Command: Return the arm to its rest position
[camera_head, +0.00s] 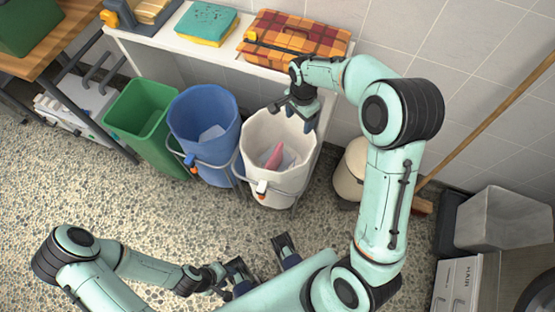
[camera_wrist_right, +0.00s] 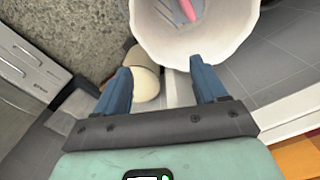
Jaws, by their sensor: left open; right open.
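My right gripper (camera_head: 295,108) is over the back rim of the white bin (camera_head: 262,135) in the head view. Its jaws are open and empty in the right wrist view (camera_wrist_right: 160,85), with the white bin (camera_wrist_right: 195,50) beyond the fingertips. A pink thing (camera_head: 276,157) lies inside the white bin and also shows in the wrist view (camera_wrist_right: 187,10). My left gripper (camera_head: 262,268) is low in the head view, above the speckled floor, with its fingers apart and nothing seen between them.
A blue bin (camera_head: 206,125) and a green bin (camera_head: 143,115) stand left of the white bin. A white shelf (camera_head: 225,55) behind holds a teal-and-yellow folded cloth (camera_head: 207,24) and a plaid bundle (camera_head: 293,37). A cream container (camera_head: 352,172) and a broom (camera_head: 490,122) are at the right.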

